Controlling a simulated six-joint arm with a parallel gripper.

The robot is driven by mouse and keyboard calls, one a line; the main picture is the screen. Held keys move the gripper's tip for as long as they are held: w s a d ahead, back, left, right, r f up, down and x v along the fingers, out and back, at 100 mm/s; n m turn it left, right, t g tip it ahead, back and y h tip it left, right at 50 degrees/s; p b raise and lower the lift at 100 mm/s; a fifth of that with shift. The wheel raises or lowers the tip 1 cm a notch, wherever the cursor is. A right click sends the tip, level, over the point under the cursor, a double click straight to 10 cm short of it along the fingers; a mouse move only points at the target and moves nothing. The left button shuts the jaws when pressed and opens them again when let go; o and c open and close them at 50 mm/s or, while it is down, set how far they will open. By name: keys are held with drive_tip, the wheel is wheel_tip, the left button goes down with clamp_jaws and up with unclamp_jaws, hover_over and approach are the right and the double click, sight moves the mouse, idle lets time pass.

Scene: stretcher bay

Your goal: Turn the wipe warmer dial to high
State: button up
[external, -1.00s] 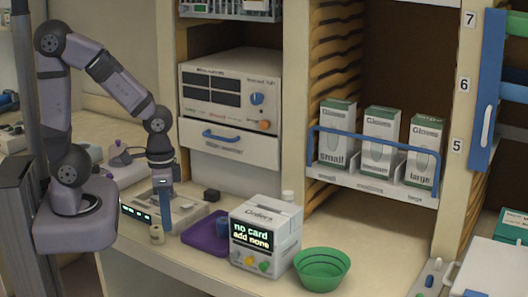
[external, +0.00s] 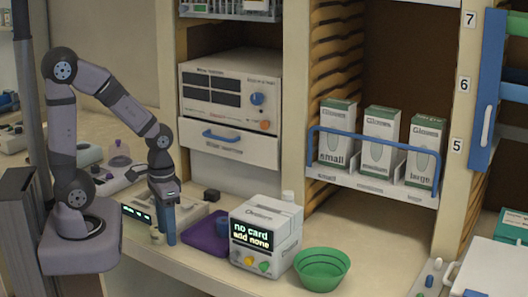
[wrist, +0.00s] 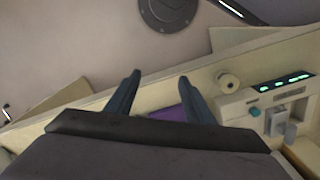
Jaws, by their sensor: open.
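No label that I can read names a wipe warmer. In the wrist view my gripper (wrist: 158,80) is open, left of the device.
A small cream cylinder (external: 155,236) stands close by my gripper. A purple tray (external: 205,238), a white display box (external: 262,222) and a green bowl (external: 321,268) stand to the right. Glove boxes (external: 380,140) sit behind a blue rail. Counter before the glove shelf is clear.

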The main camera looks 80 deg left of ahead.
drive_tip(key=w+a+f+n+t+b, duration=0.2)
drive_tip(key=w+a+f+b, duration=0.1)
drive_tip(key=w+a, duration=0.2)
drive_tip(key=n+t+y, duration=0.4)
drive_tip(key=t+y, duration=0.8)
approach(255, 101)
drive_tip(key=a, duration=0.1)
drive_tip(key=shift+d+p+x, duration=0.2)
drive_tip(key=shift+p+x, duration=1.3)
drive_tip(key=shift+x, duration=1.7)
drive_tip(key=shift+p+x, duration=0.3)
drive_tip(key=shift+x, duration=0.65)
drive_tip(key=shift+w+d, duration=0.1)
drive_tip(key=c, duration=1)
